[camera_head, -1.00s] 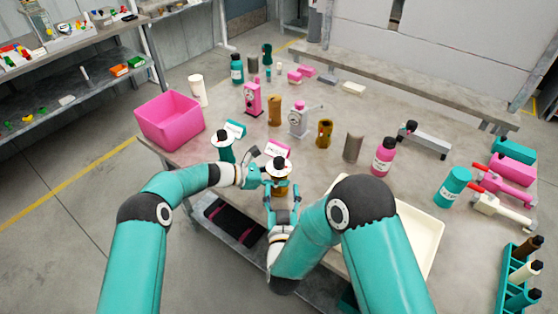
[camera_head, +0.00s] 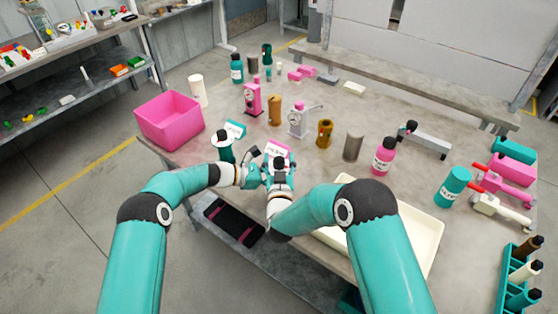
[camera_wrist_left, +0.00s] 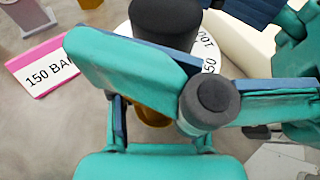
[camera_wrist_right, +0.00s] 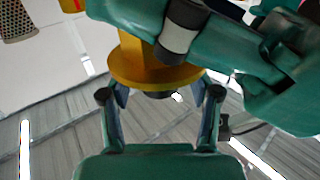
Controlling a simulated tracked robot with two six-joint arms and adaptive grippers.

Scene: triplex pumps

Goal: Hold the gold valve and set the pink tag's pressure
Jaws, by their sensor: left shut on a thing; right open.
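The gold valve (camera_wrist_right: 157,62) is in my left gripper (camera_wrist_left: 158,118), which is shut on its gold body; a bit of gold (camera_wrist_left: 150,117) shows between the fingers. Its white dial (camera_wrist_left: 209,62) with black numbers and a black knob (camera_wrist_left: 166,14) show in the left wrist view, partly covered by teal gripper parts. My right gripper (camera_wrist_right: 160,95) is open, with the gold flange close in front of its fingers; contact cannot be told. In the head view my right wrist hides most of the valve. The pink-edged tag (camera_wrist_left: 42,68), reading "150 BA" before being cut off, stands just behind (camera_head: 277,149).
A teal valve (camera_head: 223,148) with a white dial stands to the left beside a teal tag (camera_head: 235,128). A pink bin (camera_head: 170,120) is at the left table edge. Pumps and bottles stand behind. A cream tray (camera_head: 425,235) lies at the right front, under my right arm.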

